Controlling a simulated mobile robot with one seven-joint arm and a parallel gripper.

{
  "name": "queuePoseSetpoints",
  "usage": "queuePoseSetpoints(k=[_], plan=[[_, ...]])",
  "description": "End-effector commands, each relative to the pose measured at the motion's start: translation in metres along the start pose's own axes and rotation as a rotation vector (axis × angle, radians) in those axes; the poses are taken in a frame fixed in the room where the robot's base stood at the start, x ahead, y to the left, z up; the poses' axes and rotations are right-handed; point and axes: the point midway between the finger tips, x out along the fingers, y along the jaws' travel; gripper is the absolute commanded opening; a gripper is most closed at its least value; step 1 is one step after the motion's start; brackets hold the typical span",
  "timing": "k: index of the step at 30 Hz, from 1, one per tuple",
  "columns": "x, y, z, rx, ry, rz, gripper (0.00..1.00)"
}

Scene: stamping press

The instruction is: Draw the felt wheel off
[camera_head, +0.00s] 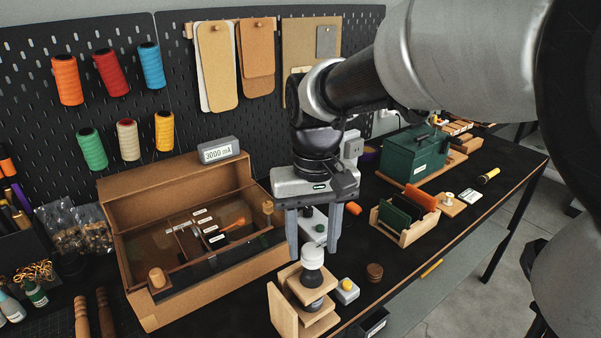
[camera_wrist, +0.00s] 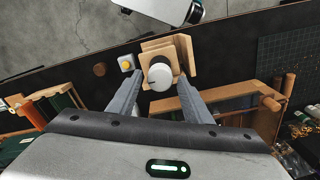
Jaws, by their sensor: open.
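No part is plainly marked as the felt wheel. A white round piece (camera_head: 312,257) with a dark section below it tops a small wooden stand (camera_head: 285,310) at the table's front. I cannot tell whether this piece is the felt wheel. In the wrist view the white piece (camera_wrist: 161,74) shows as a rounded top with a small dark mark. My gripper (camera_head: 313,252) points down with its fingers apart, one to each side of the white piece. It is empty, and I cannot tell whether either finger touches the piece. The lower dark part is partly hidden by the stand's wooden plates.
A small box with a yellow button (camera_head: 346,286) and a brown disc stack (camera_head: 374,271) stand right of the stand. An open wooden box (camera_head: 140,285) lies left, with a "3000" display (camera_head: 222,151) on it. A green case (camera_head: 413,155) stands behind right.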

Motion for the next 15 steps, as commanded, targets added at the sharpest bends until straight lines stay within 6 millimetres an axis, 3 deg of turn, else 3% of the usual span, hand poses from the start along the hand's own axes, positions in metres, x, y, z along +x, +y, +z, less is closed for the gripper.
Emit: queuePoseSetpoints(k=[4, 10, 15], plan=[[-0.0005, -0.0001, 0.0, 0.0, 0.0, 0.0, 0.44], [-0.0006, -0.0001, 0.0001, 0.0, 0.0, 0.0, 0.1], [-0.0018, -0.0001, 0.0, 0.0, 0.0, 0.0, 0.1]])
